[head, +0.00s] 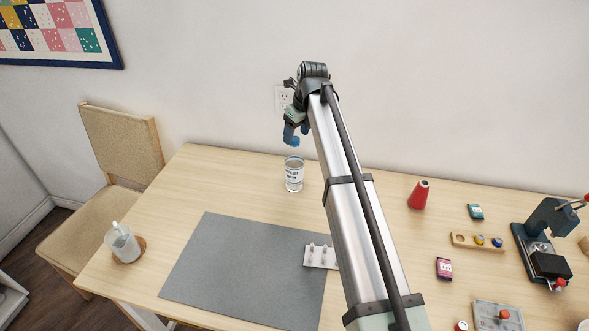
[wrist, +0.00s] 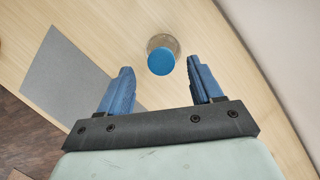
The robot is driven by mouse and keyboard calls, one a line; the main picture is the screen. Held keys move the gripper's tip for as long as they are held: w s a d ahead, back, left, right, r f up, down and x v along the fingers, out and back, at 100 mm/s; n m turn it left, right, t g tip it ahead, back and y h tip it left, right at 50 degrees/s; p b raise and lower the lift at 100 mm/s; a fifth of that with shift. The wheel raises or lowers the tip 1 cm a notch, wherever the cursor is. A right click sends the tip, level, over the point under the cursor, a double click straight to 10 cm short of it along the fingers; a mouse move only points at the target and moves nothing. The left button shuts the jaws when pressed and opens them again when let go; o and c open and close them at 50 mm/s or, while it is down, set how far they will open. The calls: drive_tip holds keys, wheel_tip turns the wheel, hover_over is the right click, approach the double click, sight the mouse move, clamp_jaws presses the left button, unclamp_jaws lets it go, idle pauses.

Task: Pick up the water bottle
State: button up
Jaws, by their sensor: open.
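The water bottle (head: 294,175) stands upright on the table, a clear or pale body with dark lettering. Its round blue cap shows from above in the wrist view (wrist: 161,61), with the clear body around it. My gripper (head: 296,131) is open and empty, above the bottle and pointing down. In the wrist view the cap lies between the lines of the two blue fingers, near their tips. In the head view the fingers and the cap nearly overlap, and I cannot tell the height gap or any contact.
A grey mat (head: 235,270) and a small rack of pegs (head: 321,256) lie in front. A glass (head: 122,243) on a coaster stands at the left edge. The wall is behind the table.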

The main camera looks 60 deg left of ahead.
sight(295, 139)
drive_tip(key=x, duration=0.4)
drive_tip(key=shift+w+a+f, duration=0.1)
drive_tip(key=shift+a+f, duration=0.05)
drive_tip(key=shift+f, duration=0.05)
clamp_jaws()
idle(0.4)
drive_tip(key=shift+r, duration=0.1)
